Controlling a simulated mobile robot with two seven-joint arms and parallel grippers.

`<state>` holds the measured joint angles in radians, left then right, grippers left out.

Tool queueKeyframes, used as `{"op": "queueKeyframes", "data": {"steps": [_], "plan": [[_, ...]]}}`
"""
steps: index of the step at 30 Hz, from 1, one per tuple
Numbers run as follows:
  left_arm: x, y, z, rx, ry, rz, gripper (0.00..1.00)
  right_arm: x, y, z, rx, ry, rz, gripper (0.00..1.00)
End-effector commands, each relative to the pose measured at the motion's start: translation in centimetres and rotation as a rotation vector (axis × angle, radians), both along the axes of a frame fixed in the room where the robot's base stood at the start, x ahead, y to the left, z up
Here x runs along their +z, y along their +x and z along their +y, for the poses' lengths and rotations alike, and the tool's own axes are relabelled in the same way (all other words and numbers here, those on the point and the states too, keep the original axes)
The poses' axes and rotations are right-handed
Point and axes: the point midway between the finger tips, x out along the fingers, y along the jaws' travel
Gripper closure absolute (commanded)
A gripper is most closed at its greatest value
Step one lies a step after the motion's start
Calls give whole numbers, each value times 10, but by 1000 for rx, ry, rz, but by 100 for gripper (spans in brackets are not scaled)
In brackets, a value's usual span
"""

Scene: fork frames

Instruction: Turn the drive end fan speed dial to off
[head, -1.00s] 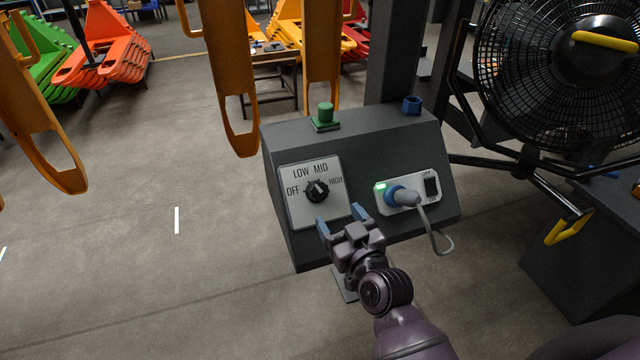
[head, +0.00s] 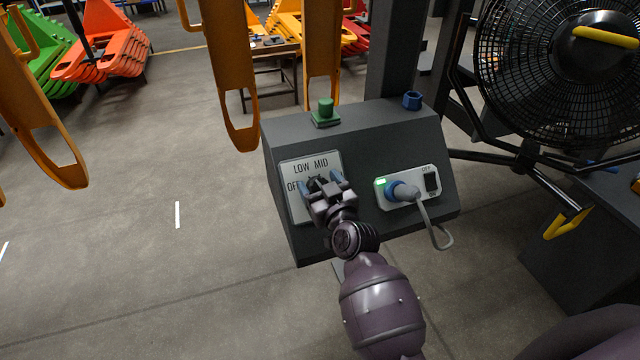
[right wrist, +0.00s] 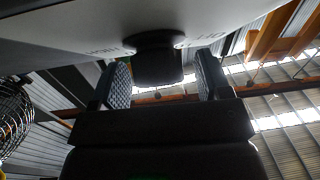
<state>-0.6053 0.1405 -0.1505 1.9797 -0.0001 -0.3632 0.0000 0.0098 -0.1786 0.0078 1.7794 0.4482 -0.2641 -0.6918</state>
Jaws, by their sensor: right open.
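The fan speed dial is a black knob on a white plate (head: 296,212) marked OFF, LOW, MID and HIGH, on the left of the grey control box's sloped face. In the head view my right gripper (head: 321,184) covers most of the dial, so its setting is hidden. In the right wrist view the black dial (right wrist: 157,62) sits between the two open fingers of my right gripper (right wrist: 160,85), with a gap on each side. My left gripper is not in view.
A plug and socket with a lit green light and a rocker switch (head: 432,182) sit right of the dial. A green button (head: 325,112) and a blue nut (head: 412,100) are on top of the grey box (head: 375,125). A large black fan (head: 560,70) stands at the right.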

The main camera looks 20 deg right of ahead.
Motion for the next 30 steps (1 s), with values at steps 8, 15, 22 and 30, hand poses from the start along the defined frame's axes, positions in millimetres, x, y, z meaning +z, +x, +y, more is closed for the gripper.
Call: {"op": "queueKeyframes", "data": {"steps": [8,15,22,30], "plan": [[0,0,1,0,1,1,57,0,0,0,0,0,0,54],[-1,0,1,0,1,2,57,0,0,0,0,-1,0,79],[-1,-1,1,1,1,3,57,0,0,-1,19,-23,-1,79],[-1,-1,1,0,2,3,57,-1,0,-1,102,-108,-3,79]]}}
